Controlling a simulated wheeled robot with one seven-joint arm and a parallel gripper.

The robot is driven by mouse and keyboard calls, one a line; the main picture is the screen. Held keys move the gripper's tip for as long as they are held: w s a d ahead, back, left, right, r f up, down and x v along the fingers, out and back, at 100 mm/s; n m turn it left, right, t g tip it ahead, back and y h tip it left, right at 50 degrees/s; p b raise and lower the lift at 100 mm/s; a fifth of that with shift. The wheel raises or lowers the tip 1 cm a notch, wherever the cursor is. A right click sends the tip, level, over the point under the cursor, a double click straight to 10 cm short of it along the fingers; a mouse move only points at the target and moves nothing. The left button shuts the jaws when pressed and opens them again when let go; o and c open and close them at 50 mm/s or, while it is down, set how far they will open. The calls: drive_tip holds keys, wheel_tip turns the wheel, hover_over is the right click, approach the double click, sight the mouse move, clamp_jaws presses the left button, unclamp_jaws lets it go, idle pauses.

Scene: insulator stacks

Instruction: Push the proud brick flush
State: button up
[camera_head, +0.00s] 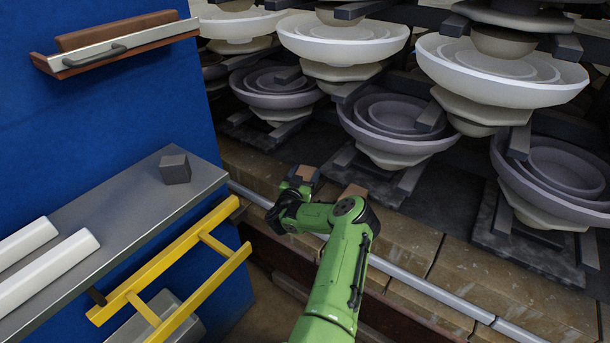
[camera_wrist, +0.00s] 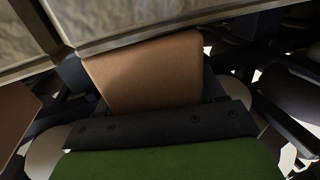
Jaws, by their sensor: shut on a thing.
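My gripper (camera_head: 303,180) is at the brick ledge, in front of the bowl-shaped insulator stacks. It is shut on a brown block (camera_head: 306,172), which fills the space between the fingers in the wrist view (camera_wrist: 145,72). The far end of this block lies close to grey-brown brick faces (camera_wrist: 110,20); I cannot tell whether it touches them. Another brown block (camera_head: 354,190) shows just behind my arm, at the top of the ledge, partly hidden. It may be the proud brick, but how far it sticks out is not clear. A brown surface (camera_wrist: 12,115) shows at the wrist view's left edge.
Insulator stacks (camera_head: 345,45) on dark supports stand close behind the ledge. A pale metal rail (camera_head: 420,287) runs along the bricks (camera_head: 400,235). At left are a grey bench (camera_head: 120,215) with a dark cube (camera_head: 175,168), a yellow frame (camera_head: 185,262) and a wall shelf (camera_head: 120,55).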

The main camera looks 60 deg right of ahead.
drive_tip(key=shift+c, duration=1.3)
drive_tip(key=shift+s+d, duration=0.15)
drive_tip(key=shift+s, duration=0.55)
drive_tip(key=o, duration=1.7)
drive_tip(key=a+p, duration=0.2)
drive_tip(key=a, duration=0.3)
drive_tip(key=s+a+p, duration=0.1)
drive_tip(key=a, duration=0.4)
drive_tip(key=a+p, duration=0.2)
drive_tip(key=a, duration=0.3)
drive_tip(key=shift+s+a+p, duration=0.3)
drive_tip(key=shift+a, duration=0.1)
